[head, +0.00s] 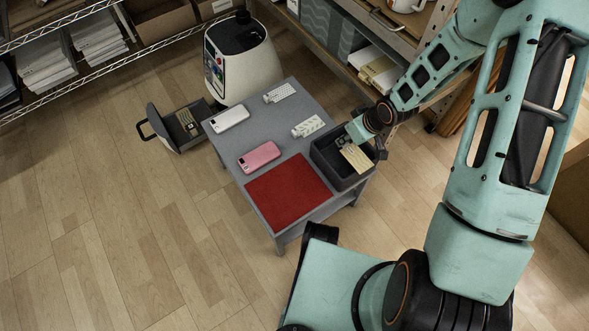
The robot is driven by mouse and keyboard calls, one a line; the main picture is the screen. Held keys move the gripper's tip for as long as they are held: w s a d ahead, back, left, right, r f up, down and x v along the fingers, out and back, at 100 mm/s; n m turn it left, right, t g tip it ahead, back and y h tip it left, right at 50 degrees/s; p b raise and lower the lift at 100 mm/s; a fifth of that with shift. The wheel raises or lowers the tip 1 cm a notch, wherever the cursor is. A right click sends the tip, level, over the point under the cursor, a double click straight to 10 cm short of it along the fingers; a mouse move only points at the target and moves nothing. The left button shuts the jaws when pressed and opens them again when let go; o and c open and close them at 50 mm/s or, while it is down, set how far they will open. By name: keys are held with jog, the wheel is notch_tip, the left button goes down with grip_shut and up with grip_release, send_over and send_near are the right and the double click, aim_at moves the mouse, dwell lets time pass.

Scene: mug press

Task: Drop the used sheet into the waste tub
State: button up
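The waste tub (325,165) is a dark grey open box at the right end of the grey table. A beige, printed used sheet (355,158) shows tilted within the outline of its opening. I cannot tell whether it rests on the bottom. My gripper (361,149) is over the tub, at the upper end of the sheet. Dark finger parts appear spread on both sides, so it looks open, and the sheet seems apart from them. The fingertips are small and partly lost against the dark tub.
Shelves line the back.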

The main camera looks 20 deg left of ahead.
jog(key=o, duration=0.8)
jog(key=shift+c, duration=0.2)
jog(key=shift+r, duration=0.1)
jog(key=v, duration=1.1)
jog(key=shift+r, duration=0.4)
jog(key=shift+s+d, duration=0.1)
jog(key=shift+d, duration=0.05)
